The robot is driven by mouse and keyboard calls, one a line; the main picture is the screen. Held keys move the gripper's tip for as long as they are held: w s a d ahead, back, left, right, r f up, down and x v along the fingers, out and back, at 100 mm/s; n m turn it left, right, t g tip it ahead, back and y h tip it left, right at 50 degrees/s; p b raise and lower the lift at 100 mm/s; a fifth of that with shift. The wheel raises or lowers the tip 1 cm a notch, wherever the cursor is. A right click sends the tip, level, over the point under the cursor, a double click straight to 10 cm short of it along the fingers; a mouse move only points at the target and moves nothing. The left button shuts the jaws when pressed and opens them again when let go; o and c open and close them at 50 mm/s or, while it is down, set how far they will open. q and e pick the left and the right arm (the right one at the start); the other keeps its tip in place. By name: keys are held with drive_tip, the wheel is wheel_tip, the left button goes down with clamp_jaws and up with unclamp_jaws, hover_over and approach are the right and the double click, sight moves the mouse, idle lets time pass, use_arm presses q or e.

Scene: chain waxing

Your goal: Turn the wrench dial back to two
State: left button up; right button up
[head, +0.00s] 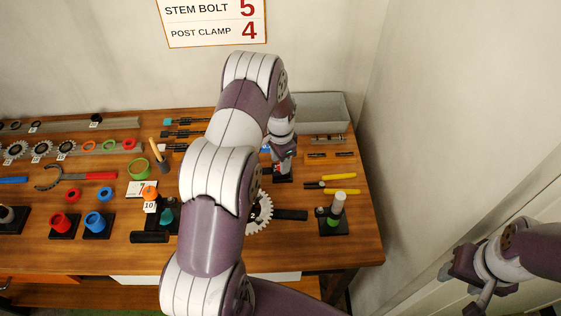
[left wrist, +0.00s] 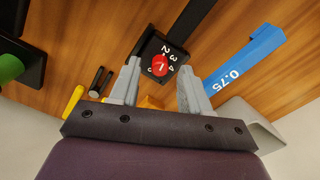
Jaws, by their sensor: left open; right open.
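The wrench dial is a red knob (left wrist: 160,66) on a black square head (left wrist: 168,48) with white numbers, among them 2, 3 and 4. A white mark shows on the knob, but I cannot tell which number it points at. The black shaft (left wrist: 190,20) runs up from the head in the left wrist view. My left gripper (left wrist: 159,68) is open, its fingertips on either side of the dial head; I cannot tell if they touch it. In the head view my left gripper (head: 284,158) is over the dial's black base (head: 283,178). My right gripper (head: 468,273) is open and empty, right of the table.
A blue bar marked 0.75 (left wrist: 245,60) lies right of the dial. A grey bin (head: 320,108) stands behind, yellow-handled tools (head: 340,177) lie to the right, and a toothed wheel (head: 260,218) lies in front. The wall is close on the right.

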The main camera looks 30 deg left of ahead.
use_arm(q)
wheel_tip(320, 180, up, 12)
drive_tip(key=b, duration=0.3)
drive_tip(key=shift+f, duration=0.1)
drive_tip(key=s+d+n+b, duration=0.1)
drive_tip(key=s+d+n, duration=0.2)
drive_tip(key=s+d, duration=0.3)
drive_tip(key=s+d+n+t+b, duration=0.1)
drive_tip(key=s+d+n, duration=0.2)
drive_tip(key=s, duration=1)
drive_tip(key=d, duration=0.3)
drive_tip(key=shift+s+f, duration=0.2)
drive_tip(key=shift+s, duration=0.2)
drive_tip(key=shift+s+r, duration=0.1)
drive_tip(key=shift+s, duration=0.1)
